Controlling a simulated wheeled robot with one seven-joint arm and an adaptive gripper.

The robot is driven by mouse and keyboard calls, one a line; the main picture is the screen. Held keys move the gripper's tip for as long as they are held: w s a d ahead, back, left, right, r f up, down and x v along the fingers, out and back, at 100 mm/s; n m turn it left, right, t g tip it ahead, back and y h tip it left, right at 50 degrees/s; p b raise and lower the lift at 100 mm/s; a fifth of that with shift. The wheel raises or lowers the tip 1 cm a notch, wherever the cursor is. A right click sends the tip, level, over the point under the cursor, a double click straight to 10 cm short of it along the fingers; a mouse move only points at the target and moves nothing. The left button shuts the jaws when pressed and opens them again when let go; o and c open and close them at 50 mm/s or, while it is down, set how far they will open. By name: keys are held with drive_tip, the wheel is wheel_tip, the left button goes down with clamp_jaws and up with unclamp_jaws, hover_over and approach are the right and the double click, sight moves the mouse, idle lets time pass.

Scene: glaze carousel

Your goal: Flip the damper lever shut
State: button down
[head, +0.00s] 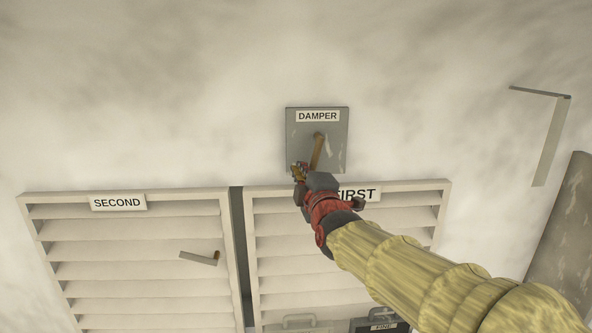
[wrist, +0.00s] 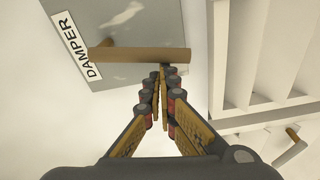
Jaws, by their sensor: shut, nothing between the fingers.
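The damper plate (head: 300,143) is a grey panel labelled DAMPER on the pale wall. Its lever (head: 318,154) is a brown bar that slants down and slightly left from a pivot near the plate's middle. In the wrist view the lever (wrist: 140,54) runs across the picture, with the plate (wrist: 150,20) behind it. My gripper (head: 298,170) is at the plate's lower left, left of the lever's lower end. In the wrist view the shut, empty fingertips (wrist: 161,70) are right by the lever's free end; I cannot tell whether they touch.
Below are two louvred shutters, labelled SECOND (head: 118,202) and FIRST (head: 355,194). The SECOND shutter has a small handle (head: 200,258). A bracket (head: 552,130) sticks out from the wall at the right. The wall around the plate is clear above and to the left.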

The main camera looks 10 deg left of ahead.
drive_tip(key=shift+w+d+f+n+b, duration=0.1)
drive_tip(key=shift+d+f+n+b, duration=0.1)
drive_tip(key=shift+d+n+b, duration=0.3)
drive_tip(key=shift+w+d+f+n+b, duration=0.15)
drive_tip(key=shift+d+n, duration=0.1)
drive_tip(key=shift+n, duration=0.45)
